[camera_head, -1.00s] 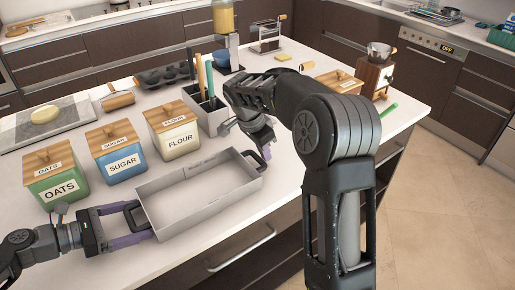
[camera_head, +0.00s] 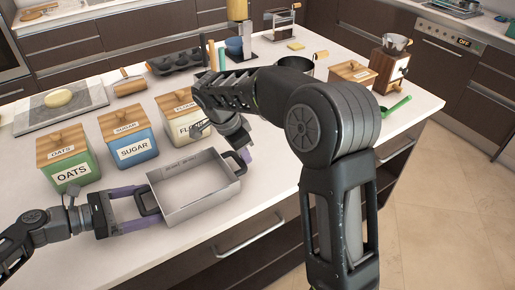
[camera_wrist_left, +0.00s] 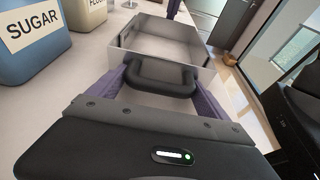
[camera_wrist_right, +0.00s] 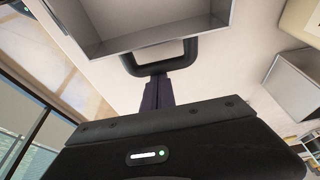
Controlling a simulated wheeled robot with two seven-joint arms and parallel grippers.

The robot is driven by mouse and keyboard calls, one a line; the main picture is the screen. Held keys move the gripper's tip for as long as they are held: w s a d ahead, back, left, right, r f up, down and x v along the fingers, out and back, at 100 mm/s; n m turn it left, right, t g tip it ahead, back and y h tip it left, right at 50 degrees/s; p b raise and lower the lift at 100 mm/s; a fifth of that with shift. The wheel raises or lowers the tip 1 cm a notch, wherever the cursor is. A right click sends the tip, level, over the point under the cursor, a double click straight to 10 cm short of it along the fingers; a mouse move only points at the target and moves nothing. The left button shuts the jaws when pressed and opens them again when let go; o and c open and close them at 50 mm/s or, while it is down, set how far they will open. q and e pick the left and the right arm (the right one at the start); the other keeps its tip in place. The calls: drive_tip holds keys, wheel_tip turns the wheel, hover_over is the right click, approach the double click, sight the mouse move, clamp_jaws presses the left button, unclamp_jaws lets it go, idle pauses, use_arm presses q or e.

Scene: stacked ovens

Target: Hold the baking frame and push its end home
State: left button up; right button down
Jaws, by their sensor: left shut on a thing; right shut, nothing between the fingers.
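The grey rectangular baking frame (camera_head: 205,203) lies flat on the white counter, a black loop handle at each end. My left gripper (camera_head: 143,208) is shut on its left handle (camera_head: 147,197); in the left wrist view the purple fingers straddle that handle (camera_wrist_left: 160,78). My right gripper (camera_head: 246,153) is shut and empty at the right end, close to the right handle (camera_head: 239,164). In the right wrist view its closed fingers (camera_wrist_right: 158,92) meet the outer bar of that handle (camera_wrist_right: 160,62); exact contact is hard to tell.
Oats (camera_head: 68,160), sugar (camera_head: 129,140) and flour (camera_head: 185,117) canisters stand just behind the frame. A wooden grinder (camera_head: 389,69) and a green-handled tool (camera_head: 396,106) are at the right. The counter's front edge runs close before the frame.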

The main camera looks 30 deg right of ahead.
use_arm(q)
drive_tip(key=shift+d, duration=0.15)
use_arm(e)
drive_tip(key=shift+a, duration=0.45)
drive_tip(key=shift+f, duration=0.1)
drive_tip(key=d, duration=0.5)
drive_tip(key=shift+f, duration=0.4)
drive_tip(key=v, duration=1)
drive_tip(key=shift+r, duration=0.1)
use_arm(q)
drive_tip(key=o, duration=0.7)
use_arm(e)
drive_tip(key=shift+a, duration=0.1)
use_arm(q)
drive_tip(key=shift+o, duration=0.2)
drive_tip(key=shift+a, duration=0.2)
drive_tip(key=v, duration=1.2)
drive_tip(key=shift+d, duration=0.1)
